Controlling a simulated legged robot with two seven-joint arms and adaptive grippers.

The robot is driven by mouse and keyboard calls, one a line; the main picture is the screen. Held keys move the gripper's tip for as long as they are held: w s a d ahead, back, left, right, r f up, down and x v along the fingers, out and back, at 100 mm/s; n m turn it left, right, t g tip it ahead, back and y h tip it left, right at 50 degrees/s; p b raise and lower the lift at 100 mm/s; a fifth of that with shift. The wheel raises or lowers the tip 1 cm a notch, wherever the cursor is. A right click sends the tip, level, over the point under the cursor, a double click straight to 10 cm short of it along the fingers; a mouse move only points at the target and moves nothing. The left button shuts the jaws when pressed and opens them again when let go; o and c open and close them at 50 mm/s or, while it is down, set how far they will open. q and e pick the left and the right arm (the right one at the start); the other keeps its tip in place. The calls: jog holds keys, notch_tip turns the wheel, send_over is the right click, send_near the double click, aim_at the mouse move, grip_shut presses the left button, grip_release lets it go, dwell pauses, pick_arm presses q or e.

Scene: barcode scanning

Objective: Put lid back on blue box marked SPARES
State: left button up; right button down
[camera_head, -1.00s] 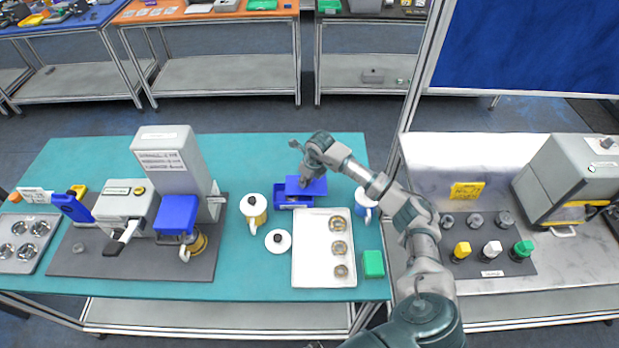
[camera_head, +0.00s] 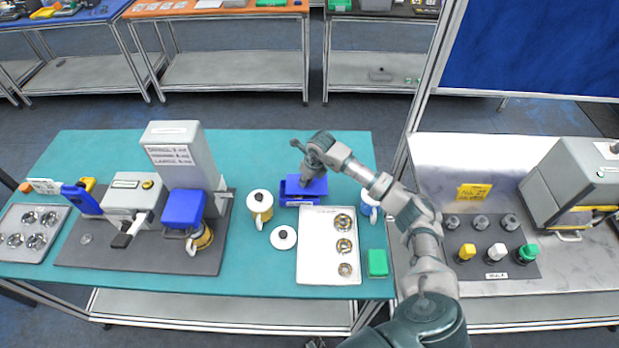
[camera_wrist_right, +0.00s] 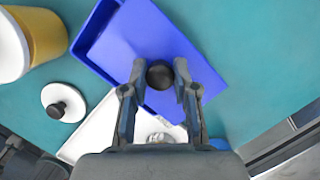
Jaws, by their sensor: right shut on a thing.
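My right gripper (camera_head: 308,181) is shut on the black knob (camera_wrist_right: 160,74) of the blue lid (camera_wrist_right: 140,35). In the head view the lid (camera_head: 318,187) is over the blue box (camera_head: 288,200), offset to the right of it. Part of the open box shows at its left side. In the right wrist view the box (camera_wrist_right: 93,28) shows along the lid's left edge. I cannot tell whether the lid touches the rim. The SPARES marking is too small to read. My left gripper is not in view.
A white tray (camera_head: 312,265) with several round parts lies in front of the box. A yellow-and-white mug (camera_head: 260,207) and a white lid (camera_head: 283,237) are to the left. A blue-and-white mug (camera_head: 368,207) stands close on the right, and a green box (camera_head: 377,263) lies nearer.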

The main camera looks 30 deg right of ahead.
aim_at(298, 187)
jog(key=shift+a, duration=0.3)
jog(key=shift+a, duration=0.25)
jog(key=shift+a+r, duration=0.15)
jog(key=shift+a, duration=0.45)
jog(key=shift+a+p, duration=0.1)
jog(key=shift+p, duration=0.2)
jog(key=shift+a, duration=0.25)
dwell(0.5)
jog(key=shift+s, duration=0.1)
dwell(0.7)
jog(key=shift+c, duration=1.6)
grip_release()
jog(key=shift+f, duration=0.2)
jog(key=shift+r, duration=0.1)
